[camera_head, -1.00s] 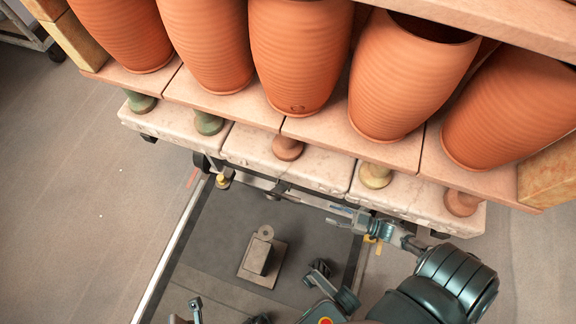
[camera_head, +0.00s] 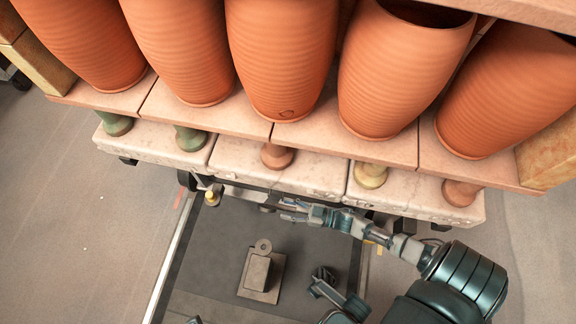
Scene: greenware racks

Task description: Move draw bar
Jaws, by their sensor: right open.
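A grey metal bar (camera_head: 246,197) runs along the front underside of the kiln-like cart, below the stone slabs; it looks like the draw bar, but I cannot be sure. My right gripper (camera_head: 288,209) reaches in from the right. Its jaws are open and point left, close to the right part of this bar; I cannot tell whether they touch it. Nothing shows between the fingers. My left gripper cannot be made out.
Several tall orange pots (camera_head: 285,60) stand on pink shelf slabs (camera_head: 340,142), held by short props (camera_head: 277,156) above pale stone blocks (camera_head: 240,158). A grey block with a ringed plate (camera_head: 262,270) sits on the dark floor panel below. Bare floor (camera_head: 90,220) lies left.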

